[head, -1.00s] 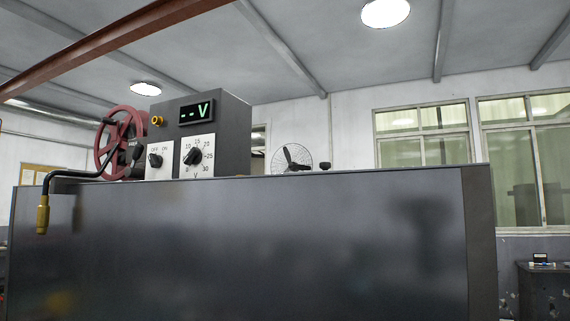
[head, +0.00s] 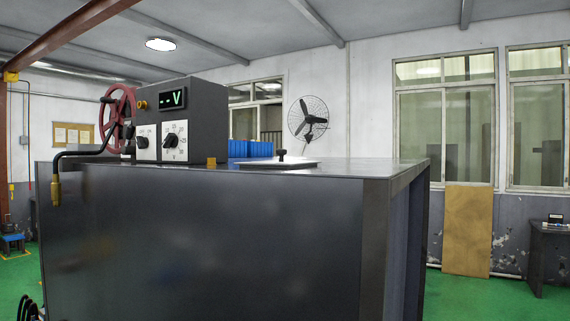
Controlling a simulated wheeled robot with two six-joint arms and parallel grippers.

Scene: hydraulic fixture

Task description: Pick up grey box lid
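A large dark grey box (head: 210,240) stands close in front of me in the head view and fills the lower middle. Its top is seen at a very low angle. A flat, pale round lid (head: 262,163) with a black knob (head: 282,154) lies on the top, right of the control unit. I cannot tell whether this disc is the grey box lid of the task. Neither of my grippers is in view.
A control unit (head: 190,110) with dials and a display stands on the box's left part. A red handwheel (head: 115,112) and a hanging hose with a brass end (head: 55,190) are beside it. Green floor (head: 480,298) is free to the right, before a board (head: 467,230).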

